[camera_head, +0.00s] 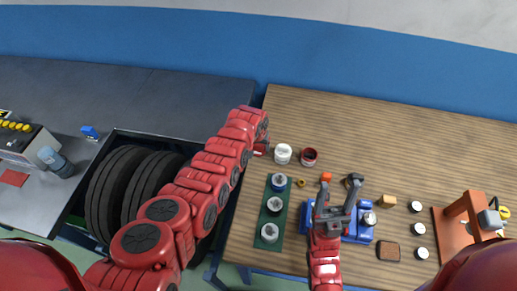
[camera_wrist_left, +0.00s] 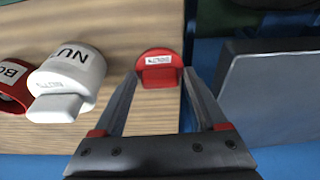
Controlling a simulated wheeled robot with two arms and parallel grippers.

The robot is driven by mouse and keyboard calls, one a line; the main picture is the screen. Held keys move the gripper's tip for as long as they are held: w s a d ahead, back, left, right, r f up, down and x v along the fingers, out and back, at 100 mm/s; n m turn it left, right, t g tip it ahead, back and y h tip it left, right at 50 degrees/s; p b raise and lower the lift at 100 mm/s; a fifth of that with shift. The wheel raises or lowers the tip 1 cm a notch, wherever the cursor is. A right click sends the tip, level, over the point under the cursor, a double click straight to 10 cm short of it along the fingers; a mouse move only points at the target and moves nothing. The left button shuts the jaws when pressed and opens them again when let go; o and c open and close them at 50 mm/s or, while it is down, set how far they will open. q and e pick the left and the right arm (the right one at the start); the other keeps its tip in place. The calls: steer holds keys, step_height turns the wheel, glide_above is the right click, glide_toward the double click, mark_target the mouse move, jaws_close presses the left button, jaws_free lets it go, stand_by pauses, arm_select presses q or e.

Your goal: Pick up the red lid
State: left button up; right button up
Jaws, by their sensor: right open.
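The red lid (camera_wrist_left: 158,62) lies on the wooden table near its edge, with a white label and a raised grip facing my wrist. In the head view only a small red part (camera_head: 261,149) shows beside the end of my left arm. My left gripper (camera_wrist_left: 161,73) is open, its fingers spread on either side of the lid; I cannot tell whether they touch it. In the head view the arm mostly hides this gripper. My right gripper (camera_head: 339,190) is open and empty above the blue fixture (camera_head: 357,228).
A white container marked "NU" (camera_wrist_left: 68,80) and a red container (camera_wrist_left: 14,88) stand left of the lid in the wrist view. A green tray (camera_head: 272,245) with several round parts lies nearer. Dark tyres (camera_head: 120,190) sit in a bin. The table's back right is clear.

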arm_select(q)
steer(key=c, duration=0.5)
steer(key=shift+r, duration=0.1)
